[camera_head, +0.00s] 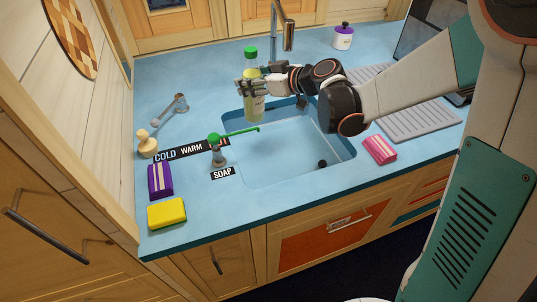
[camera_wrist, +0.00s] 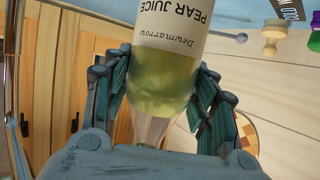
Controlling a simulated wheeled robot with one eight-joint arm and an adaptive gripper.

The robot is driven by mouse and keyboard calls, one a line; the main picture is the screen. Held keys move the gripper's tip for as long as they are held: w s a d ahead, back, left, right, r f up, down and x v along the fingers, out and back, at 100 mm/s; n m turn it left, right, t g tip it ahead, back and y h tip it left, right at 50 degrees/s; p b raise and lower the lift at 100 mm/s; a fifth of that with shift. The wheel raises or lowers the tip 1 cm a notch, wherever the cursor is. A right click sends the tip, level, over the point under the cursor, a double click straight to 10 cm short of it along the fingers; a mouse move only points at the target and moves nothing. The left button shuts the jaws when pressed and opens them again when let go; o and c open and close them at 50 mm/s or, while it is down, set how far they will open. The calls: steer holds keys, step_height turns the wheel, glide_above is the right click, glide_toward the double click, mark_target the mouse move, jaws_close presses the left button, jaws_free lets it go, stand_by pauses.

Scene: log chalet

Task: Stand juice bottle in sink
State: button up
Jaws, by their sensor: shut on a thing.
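The juice bottle (camera_head: 255,108) has a green cap, pale green-yellow juice and a light label. It looks upright in the head view, over the back left corner of the sink (camera_head: 262,168). I cannot tell whether its base touches anything. My gripper (camera_head: 247,87) is shut around its upper part, below the cap. In the wrist view, the fingers of my gripper (camera_wrist: 158,82) sit on both sides of the bottle (camera_wrist: 165,60), and its label reads "PEAR JUICE". The sink is a blue basin with a dark drain at its front right.
A faucet (camera_head: 275,32) stands behind the sink, a soap dispenser (camera_head: 217,152) at its left rim. A pink sponge (camera_head: 380,149) lies at right by a grey drying rack (camera_head: 418,121). Purple (camera_head: 160,181) and yellow (camera_head: 167,214) sponges lie front left. A purple-lidded jar (camera_head: 343,37) stands behind.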

step_height(320, 180, down, 20)
steer(key=b, duration=0.8)
steer(key=shift+w+a, duration=0.3)
steer(key=o, duration=1.7)
steer(key=shift+r, duration=0.1)
